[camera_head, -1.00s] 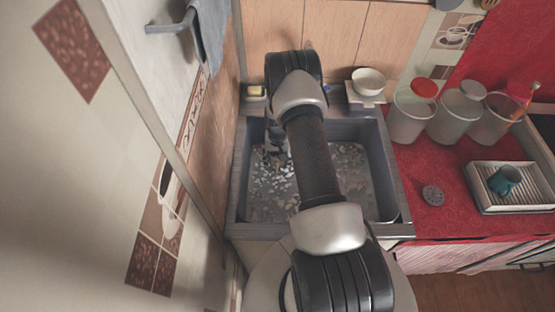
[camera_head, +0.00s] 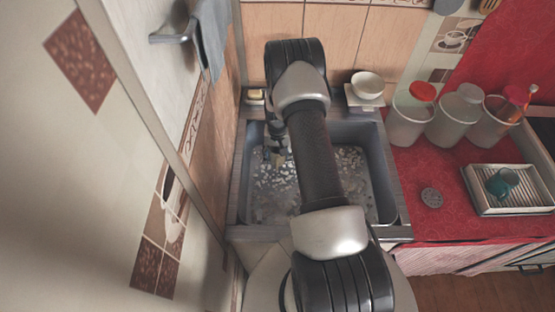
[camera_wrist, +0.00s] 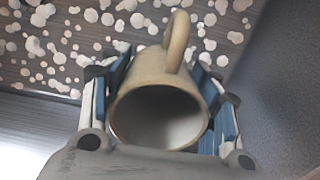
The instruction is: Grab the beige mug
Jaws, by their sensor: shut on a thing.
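The beige mug (camera_wrist: 145,80) fills the middle of the wrist view, with its open mouth facing the camera and its handle at the top. My gripper (camera_wrist: 162,75) is shut on it, one blue-padded finger on each side of its body. In the head view my gripper (camera_head: 277,155) is over the left part of the sink, with a small beige bit of the mug (camera_head: 278,160) at its fingers. My arm hides part of the sink. The mug's far end is hidden in the wrist view.
The grey sink (camera_head: 385,185) has a speckled floor and raised walls, with a wall close on its left. A white bowl (camera_head: 368,82) stands behind it. Clear canisters (camera_head: 450,120) and a rack (camera_head: 515,200) with a teal mug (camera_head: 502,182) stand on the red counter at right.

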